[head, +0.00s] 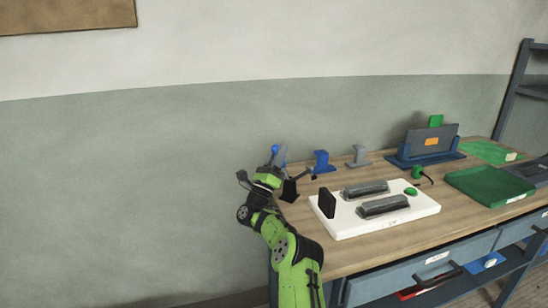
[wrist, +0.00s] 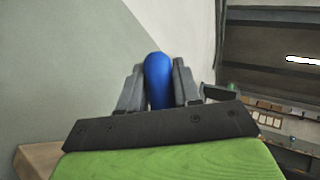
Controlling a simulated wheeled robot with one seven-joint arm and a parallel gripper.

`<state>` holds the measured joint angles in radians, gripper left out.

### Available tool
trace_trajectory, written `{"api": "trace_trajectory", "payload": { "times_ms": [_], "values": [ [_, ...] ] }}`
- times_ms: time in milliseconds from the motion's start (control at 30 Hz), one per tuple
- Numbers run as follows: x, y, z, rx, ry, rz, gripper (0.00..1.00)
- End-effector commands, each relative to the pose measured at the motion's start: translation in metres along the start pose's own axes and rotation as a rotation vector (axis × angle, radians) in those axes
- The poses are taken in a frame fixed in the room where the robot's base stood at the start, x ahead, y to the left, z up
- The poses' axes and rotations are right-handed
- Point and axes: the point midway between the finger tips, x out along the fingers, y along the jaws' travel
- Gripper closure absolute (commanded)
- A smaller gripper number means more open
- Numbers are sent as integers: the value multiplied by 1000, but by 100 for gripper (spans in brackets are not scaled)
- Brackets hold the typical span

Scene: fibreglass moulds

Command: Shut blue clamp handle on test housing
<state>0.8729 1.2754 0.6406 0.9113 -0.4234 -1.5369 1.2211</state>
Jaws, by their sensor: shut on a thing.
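The blue clamp handle (head: 275,149) stands up at the left back of the bench in the head view, beside the wall. My gripper (head: 278,158) is there, with the arm reaching up from below. In the wrist view the rounded blue handle (wrist: 158,80) sits between the two grey fingers of my gripper (wrist: 158,72), which are shut on it. A dark block (head: 289,190) shows just below my gripper. The clamp's base is mostly hidden behind my arm, and I cannot tell which part is the test housing.
A white board (head: 372,226) with two grey blocks, a black plate and a green button lies right of my arm on the wooden bench. A blue stand (head: 321,161) and a grey stand (head: 358,156) are behind it. A green tray (head: 490,185) is at the right.

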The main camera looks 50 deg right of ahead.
Motion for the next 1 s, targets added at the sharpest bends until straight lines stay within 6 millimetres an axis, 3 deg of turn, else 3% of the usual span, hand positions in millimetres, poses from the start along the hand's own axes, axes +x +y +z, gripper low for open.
{"api": "trace_trajectory", "payload": {
  "times_ms": [567,600,700,1000],
  "values": [
    [1,-4,0,35,16,-25,100],
    [1,-4,0,35,16,-24,64],
    [1,-4,0,34,16,-25,49],
    [0,-4,0,33,16,-24,46]
  ]
}}
